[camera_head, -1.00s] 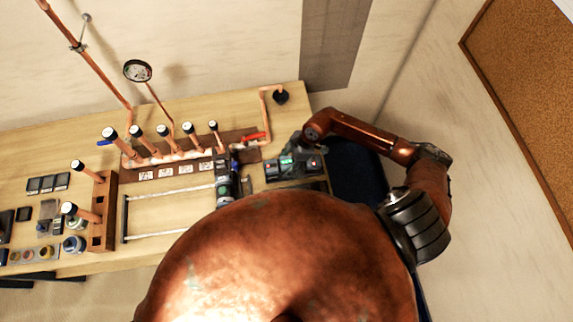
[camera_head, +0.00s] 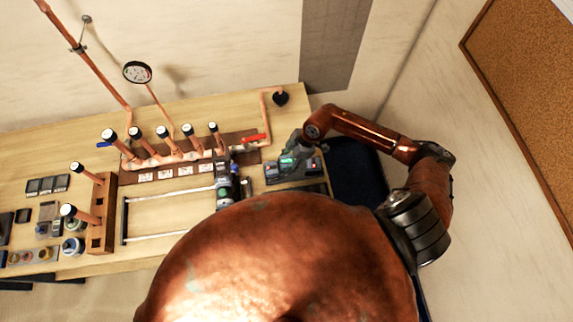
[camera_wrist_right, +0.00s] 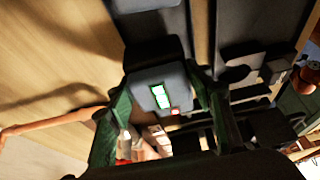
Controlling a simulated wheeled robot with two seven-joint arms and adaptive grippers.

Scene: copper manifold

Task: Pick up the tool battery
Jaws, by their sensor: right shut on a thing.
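The tool battery is a grey block with a lit green display (camera_wrist_right: 160,96). In the right wrist view it sits between the two green fingers of my right gripper (camera_wrist_right: 160,112), which is shut on it. In the head view my right gripper (camera_head: 290,153) reaches down at the right end of the bench, and the battery's green light (camera_head: 287,161) shows just below it. The battery is over a dark charger-like unit (camera_head: 312,166); I cannot tell whether it touches that unit. My left gripper is not in view.
A copper manifold (camera_head: 190,152) with several upright capped pipes and a red valve handle (camera_head: 254,138) stands left of the gripper. Dark tools and bottles (camera_head: 228,180) stand close by. A wooden pipe block (camera_head: 101,215) is farther left. My copper body hides the bench front.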

